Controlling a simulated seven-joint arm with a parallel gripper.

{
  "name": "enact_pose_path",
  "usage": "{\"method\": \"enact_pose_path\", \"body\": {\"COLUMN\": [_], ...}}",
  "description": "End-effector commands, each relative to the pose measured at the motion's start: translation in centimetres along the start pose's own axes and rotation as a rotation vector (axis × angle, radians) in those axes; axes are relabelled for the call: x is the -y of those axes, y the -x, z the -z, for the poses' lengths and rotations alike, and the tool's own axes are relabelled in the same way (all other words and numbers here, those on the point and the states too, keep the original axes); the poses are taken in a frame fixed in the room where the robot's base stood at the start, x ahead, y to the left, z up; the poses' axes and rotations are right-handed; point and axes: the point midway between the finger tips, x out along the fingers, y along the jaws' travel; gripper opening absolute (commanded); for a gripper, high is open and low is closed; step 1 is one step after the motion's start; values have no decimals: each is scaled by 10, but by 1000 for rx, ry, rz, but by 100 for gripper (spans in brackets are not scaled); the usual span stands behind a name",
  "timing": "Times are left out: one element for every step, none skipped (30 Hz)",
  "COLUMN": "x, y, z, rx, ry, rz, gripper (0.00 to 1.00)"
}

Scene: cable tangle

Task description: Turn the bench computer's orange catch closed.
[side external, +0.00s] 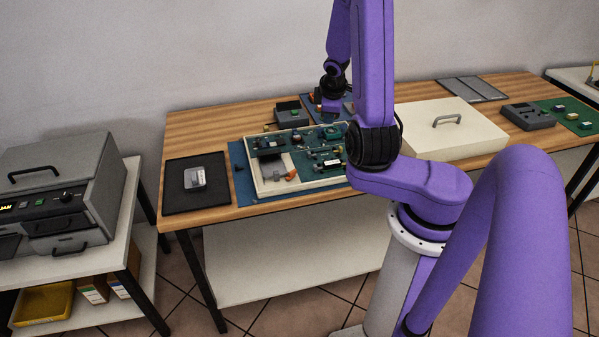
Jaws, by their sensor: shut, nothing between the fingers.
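The bench computer is an open cream case (254,178) with green circuit boards, lying on a blue mat at the middle of the wooden table. A small orange part (291,174), which looks like the catch, is inside near the case's front edge. It is too small to tell which way it is turned. My gripper (331,106) is small in view, beyond the back right of the case and apart from the orange part. It is shut and empty. My arm hides the right end of the case.
A dark mat (178,202) with a grey device (195,178) lies left of the case. A small grey box (291,114) stands behind it. A cream lid (425,125) with a handle lies to the right, before another grey device (528,116). A large grey machine (95,165) stands on the left bench.

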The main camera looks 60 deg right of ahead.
Motion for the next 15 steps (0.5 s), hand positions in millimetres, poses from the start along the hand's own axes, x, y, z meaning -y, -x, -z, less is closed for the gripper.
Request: {"method": "enact_pose_path", "body": {"x": [7,11,18,23,29,40,47,55,66,74,82,92,99,105,112], "y": [-6,-9,-12,-13,-14,-15,-15,-15,-13,-11,-9,-6,-3,0,3], "z": [-5,-7,-7,-7,-8,-7,-6,-5,-3,-2,0,2,3,4,6], "rx": [-38,-65,-107,-141,-176,-227,-266,-308,-363,-405,-446,-496,-531,-564,-601], "ry": [69,112,172,214,254,307,344,378,421,450,476,505,524,541,559], "rz": [6,9,15,20,26,38,46,55,68,77,85,95,102,108,114], "gripper": [0,0,0,0,0,0,0,0,0,0,0,0,0,0,0]}}
